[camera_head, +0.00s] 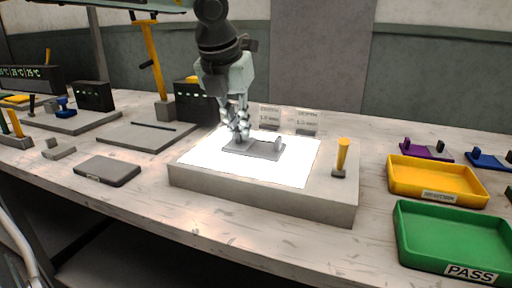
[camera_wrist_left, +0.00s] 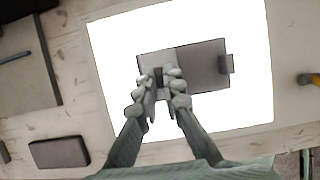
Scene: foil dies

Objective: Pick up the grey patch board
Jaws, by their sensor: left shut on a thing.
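The grey patch board (camera_head: 265,151) lies on the bright white top of the light box (camera_head: 200,156). It is a flat grey plate with a small upright tab at its right end. My left gripper (camera_head: 240,137) comes down from above at the board's left part. In the left wrist view the fingers (camera_wrist_left: 160,80) are shut on a dark upright piece of the board (camera_wrist_left: 203,66). The fingers hide part of that piece. The board looks flat on the lit surface; I cannot tell any gap beneath it. My right gripper is not in view.
A yellow-handled tool (camera_head: 341,158) stands at the light box's right end. A yellow tray (camera_head: 437,182) and a green PASS tray (camera_head: 455,240) are at the right, with purple (camera_head: 425,150) and blue (camera_head: 489,159) pieces behind. A dark block (camera_head: 107,170) lies at the left. Clear labelled plates (camera_head: 270,117) stand behind.

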